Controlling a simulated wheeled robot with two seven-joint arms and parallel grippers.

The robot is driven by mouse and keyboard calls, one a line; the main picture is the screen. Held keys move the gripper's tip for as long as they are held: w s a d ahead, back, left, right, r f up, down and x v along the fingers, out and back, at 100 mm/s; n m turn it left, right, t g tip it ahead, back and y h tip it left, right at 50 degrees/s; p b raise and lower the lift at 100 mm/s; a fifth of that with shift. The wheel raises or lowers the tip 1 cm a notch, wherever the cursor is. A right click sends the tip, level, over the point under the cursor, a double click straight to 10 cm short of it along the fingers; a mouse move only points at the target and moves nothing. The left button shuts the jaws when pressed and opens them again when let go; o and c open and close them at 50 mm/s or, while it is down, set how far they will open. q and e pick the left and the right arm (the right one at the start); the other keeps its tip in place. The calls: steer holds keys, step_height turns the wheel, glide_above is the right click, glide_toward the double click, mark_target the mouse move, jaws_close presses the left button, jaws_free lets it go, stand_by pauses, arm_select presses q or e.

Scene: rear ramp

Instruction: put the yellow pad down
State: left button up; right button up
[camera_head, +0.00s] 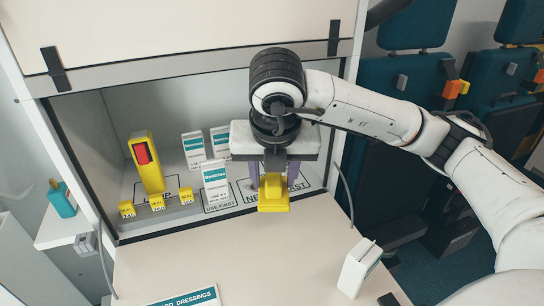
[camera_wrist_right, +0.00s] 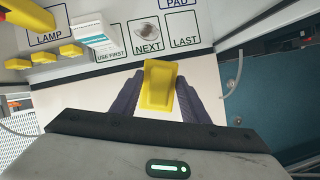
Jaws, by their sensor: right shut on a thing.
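The yellow pad (camera_head: 273,194) is a small stepped yellow block. It hangs between the fingers of my right gripper (camera_head: 273,182), in front of the cabinet opening. In the right wrist view the pad (camera_wrist_right: 158,86) sits between the dark fingers of my right gripper (camera_wrist_right: 158,94), which is shut on it. It appears held above the pale counter (camera_wrist_right: 105,88), near the cabinet's front edge; the height is hard to judge. A marking reading PAD (camera_wrist_right: 178,4) shows at the top of the wrist view. My left gripper is in neither view.
A yellow lamp with a red face (camera_head: 147,163) and several small yellow blocks (camera_head: 157,202) stand left in the cabinet. White-and-teal boxes (camera_head: 215,186) stand in the middle. Another box (camera_head: 358,268) is on the counter's right. The counter (camera_head: 240,255) is mostly clear.

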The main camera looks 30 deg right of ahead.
steer(key=shift+w+d+f+m, duration=0.1)
steer(key=shift+w+m, duration=0.1)
steer(key=shift+m, duration=0.1)
steer(key=w+d+f+t+h+b, duration=0.1)
steer(key=w+d, duration=0.3)
steer(key=w, duration=0.2)
steer(key=w+d+f+t+b, duration=0.1)
steer(key=w+d+f, duration=0.1)
steer(key=w+d, duration=0.2)
steer(key=w+d+f+t+h+b, duration=0.1)
steer(key=w+d, duration=0.3)
steer(key=w, duration=0.3)
steer(key=shift+w+d+f+h, duration=0.3)
steer(key=shift+w+d+f, duration=0.1)
steer(key=f, duration=0.2)
steer(key=shift+w+d+f, duration=0.25)
steer(key=shift+w+f, duration=0.05)
steer(key=shift+w, duration=0.05)
steer(key=shift+w+d+r+g, duration=0.15)
steer(key=shift+w+r+g, duration=0.15)
steer(key=shift+r, duration=0.05)
steer(key=shift+c, duration=0.6)
steer(key=shift+w+d+f+g+y+p, duration=0.1)
steer(key=shift+w+g+y+p, duration=0.15)
steer(key=shift+g+y, duration=0.35)
steer(key=shift+w+d+g+y+p, duration=0.1)
steer(key=shift+g+y+p, duration=0.25)
steer(key=shift+g+y, duration=0.2)
steer(key=shift+f, duration=0.85)
